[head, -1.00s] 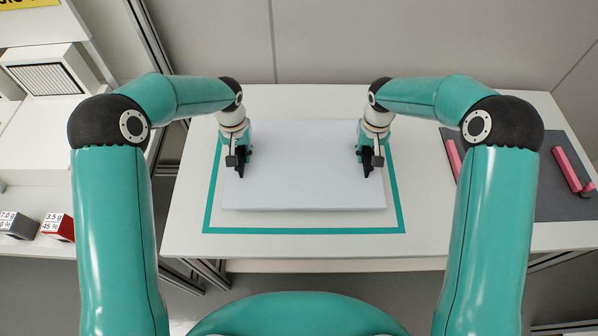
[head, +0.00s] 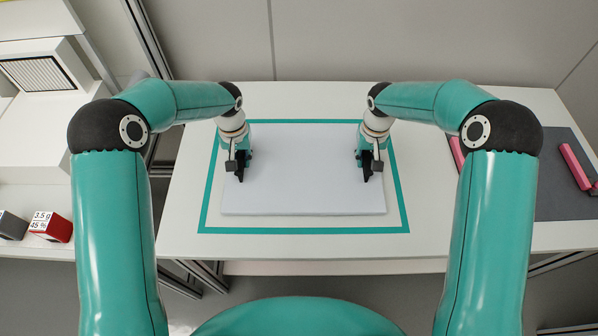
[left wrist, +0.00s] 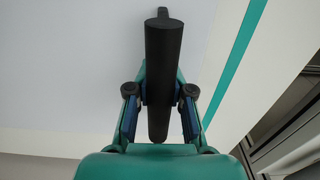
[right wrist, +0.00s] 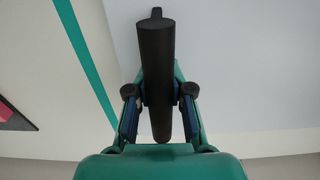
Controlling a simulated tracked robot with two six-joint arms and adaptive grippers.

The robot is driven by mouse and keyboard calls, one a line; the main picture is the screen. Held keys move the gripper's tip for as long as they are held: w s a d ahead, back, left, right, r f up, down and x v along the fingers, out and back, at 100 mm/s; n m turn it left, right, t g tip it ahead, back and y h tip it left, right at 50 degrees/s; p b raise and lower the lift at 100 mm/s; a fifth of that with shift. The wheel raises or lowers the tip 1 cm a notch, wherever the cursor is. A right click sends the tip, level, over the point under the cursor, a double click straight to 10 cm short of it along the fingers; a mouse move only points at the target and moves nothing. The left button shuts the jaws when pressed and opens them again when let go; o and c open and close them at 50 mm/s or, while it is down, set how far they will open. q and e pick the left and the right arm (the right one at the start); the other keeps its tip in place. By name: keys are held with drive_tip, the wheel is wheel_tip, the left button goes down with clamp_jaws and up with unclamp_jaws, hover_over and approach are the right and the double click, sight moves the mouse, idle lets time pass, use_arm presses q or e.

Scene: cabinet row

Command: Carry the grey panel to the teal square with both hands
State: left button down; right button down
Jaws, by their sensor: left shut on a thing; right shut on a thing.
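The pale grey panel (head: 303,180) lies flat in view inside the teal square outline (head: 305,231), with margins on the left, right and front and a thin one at the back. I cannot tell whether it touches the table or hangs just above it. My left gripper (head: 238,160) is shut on the black handle (left wrist: 163,70) at the panel's left side. My right gripper (head: 369,160) is shut on the matching black handle (right wrist: 156,70) at its right side. The wrist views also show teal strips just outside the panel (left wrist: 80,70).
The white table (head: 180,215) is bare around the outline. A dark mat (head: 560,200) with pink bars (head: 575,166) lies to the right. At the left are a labelled red block (head: 52,227), a grey block (head: 12,226) and a white vented box (head: 45,75). A wall stands behind.

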use_arm(q)
drive_tip(key=shift+f+b, duration=0.45)
drive_tip(key=shift+f, duration=0.2)
use_arm(e)
drive_tip(key=shift+f, duration=0.65)
use_arm(q)
drive_tip(key=c, duration=1)
unclamp_jaws()
drive_tip(key=shift+c, duration=0.2)
use_arm(e)
drive_tip(key=c, duration=1)
unclamp_jaws()
drive_tip(key=shift+c, duration=0.2)
use_arm(q)
drive_tip(key=shift+r, duration=0.1)
use_arm(e)
drive_tip(key=shift+r, duration=0.1)
use_arm(q)
wheel_tip(320, 180, up, 12)
drive_tip(key=shift+f, duration=0.25)
drive_tip(key=shift+r, duration=0.15)
use_arm(e)
drive_tip(key=shift+r, duration=0.6)
wheel_tip(320, 180, up, 11)
drive_tip(key=shift+f, duration=0.15)
